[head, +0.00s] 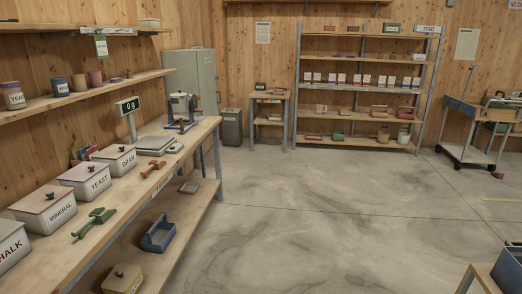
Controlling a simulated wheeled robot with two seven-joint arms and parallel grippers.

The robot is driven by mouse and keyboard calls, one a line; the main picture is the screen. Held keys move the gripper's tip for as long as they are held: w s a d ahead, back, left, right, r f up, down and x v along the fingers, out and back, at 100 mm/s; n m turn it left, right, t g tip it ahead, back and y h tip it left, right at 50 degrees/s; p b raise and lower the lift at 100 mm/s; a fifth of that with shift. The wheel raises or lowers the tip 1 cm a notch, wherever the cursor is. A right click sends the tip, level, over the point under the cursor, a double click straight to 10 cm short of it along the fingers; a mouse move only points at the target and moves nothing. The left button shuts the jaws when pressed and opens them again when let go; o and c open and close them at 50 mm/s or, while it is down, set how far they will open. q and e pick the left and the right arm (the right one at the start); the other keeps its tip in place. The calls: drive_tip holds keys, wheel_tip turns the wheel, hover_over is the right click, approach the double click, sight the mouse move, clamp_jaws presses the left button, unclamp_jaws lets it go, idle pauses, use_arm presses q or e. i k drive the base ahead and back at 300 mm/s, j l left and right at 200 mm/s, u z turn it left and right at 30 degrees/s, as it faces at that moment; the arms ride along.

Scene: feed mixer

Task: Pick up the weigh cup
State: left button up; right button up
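I cannot tell for sure which thing is the weigh cup. Neither of my grippers is in view.
The workbench (205,133) holds lidded bins marked MINERAL (48,208), YEAST (86,181) and BRAN (115,158), a green scoop (94,222) and a hand mill (183,108). A far rack (362,87) and a cart (466,155) stand beyond clear floor (300,220).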

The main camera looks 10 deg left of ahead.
sight(60, 85)
drive_tip(key=i+u, duration=0.25)
drive_tip(key=i, duration=0.2)
drive_tip(key=i+l+u, duration=0.2)
drive_tip(key=i, duration=0.25)
drive_tip(key=i+l+u, duration=0.25)
drive_tip(key=i, duration=0.2)
drive_tip(key=i+l+u, duration=0.25)
drive_tip(key=i, duration=0.2)
